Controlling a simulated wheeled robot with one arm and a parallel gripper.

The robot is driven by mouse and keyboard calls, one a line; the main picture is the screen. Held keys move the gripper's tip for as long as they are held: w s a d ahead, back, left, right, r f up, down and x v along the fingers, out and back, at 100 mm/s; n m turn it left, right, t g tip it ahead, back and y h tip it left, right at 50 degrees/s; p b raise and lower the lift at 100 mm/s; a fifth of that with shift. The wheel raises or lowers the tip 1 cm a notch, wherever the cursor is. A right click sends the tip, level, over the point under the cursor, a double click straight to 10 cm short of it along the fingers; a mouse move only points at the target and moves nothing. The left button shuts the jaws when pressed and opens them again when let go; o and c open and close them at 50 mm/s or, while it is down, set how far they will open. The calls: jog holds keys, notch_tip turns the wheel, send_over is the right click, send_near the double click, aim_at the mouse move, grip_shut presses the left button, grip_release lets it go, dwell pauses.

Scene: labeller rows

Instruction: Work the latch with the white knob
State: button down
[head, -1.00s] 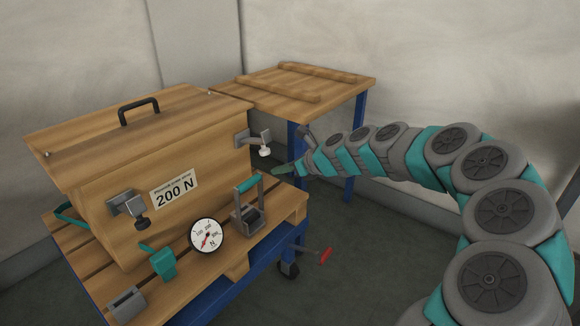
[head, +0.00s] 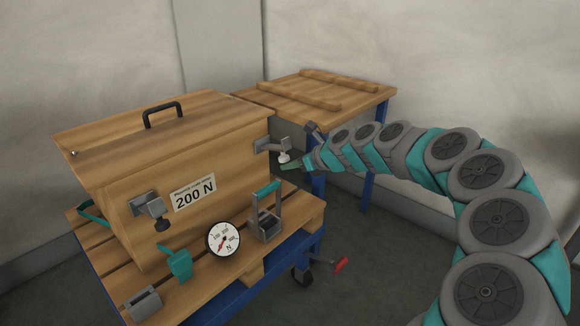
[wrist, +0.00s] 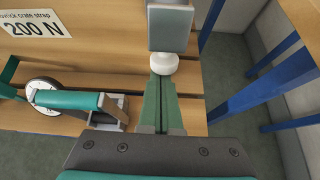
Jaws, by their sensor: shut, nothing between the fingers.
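The latch (head: 270,146) with the white knob (head: 284,157) is on the right end of the wooden crate's front (head: 185,205). In the wrist view the latch's grey plate (wrist: 170,28) is at the top centre, with the white knob (wrist: 164,62) hanging below it. My gripper (head: 285,167) is shut and empty, its green fingers pressed together. In the wrist view the fingertips (wrist: 162,80) are right at the knob's underside; I cannot tell whether they touch it. A second latch (head: 148,205) with a black knob (head: 162,225) is at the crate's left.
A dial gauge (head: 223,239) and a teal-handled strap tensioner (head: 266,215) stand on the slatted pallet (head: 205,275) before the crate. A wooden table with blue legs (head: 320,90) stands behind. The floor (head: 400,260) right of the pallet cart is clear.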

jog(key=shift+r+p, duration=0.85)
jog(key=shift+p, duration=0.5)
jog(key=shift+f, duration=0.15)
